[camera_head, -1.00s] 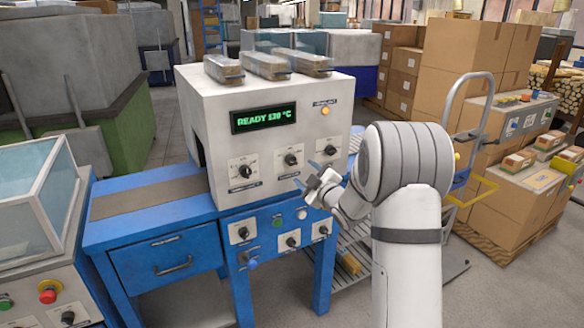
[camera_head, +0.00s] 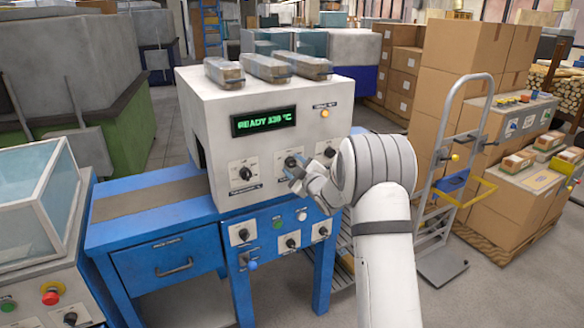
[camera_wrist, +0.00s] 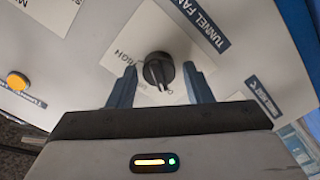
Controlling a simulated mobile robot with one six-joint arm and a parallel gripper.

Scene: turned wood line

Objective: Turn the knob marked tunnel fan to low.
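The tunnel fan knob (camera_wrist: 158,70) is black and round, on a pale plate with a dark TUNNEL FAN label (camera_wrist: 211,31) beside it. In the wrist view its light pointer mark faces down toward my gripper. My gripper (camera_wrist: 160,76) is open, with one blue finger on each side of the knob and a visible gap to it. In the head view my gripper (camera_head: 292,168) is at the middle of the white machine's front (camera_head: 215,120) and partly covers this knob. The printed settings are only partly readable.
A temperature knob (camera_head: 245,174) sits to the left on the same front. A yellow button (camera_head: 325,113) and a green READY display (camera_head: 262,120) are above. More knobs and buttons line the blue bench panel (camera_head: 262,225) below. A hand truck (camera_head: 445,170) stands to the right.

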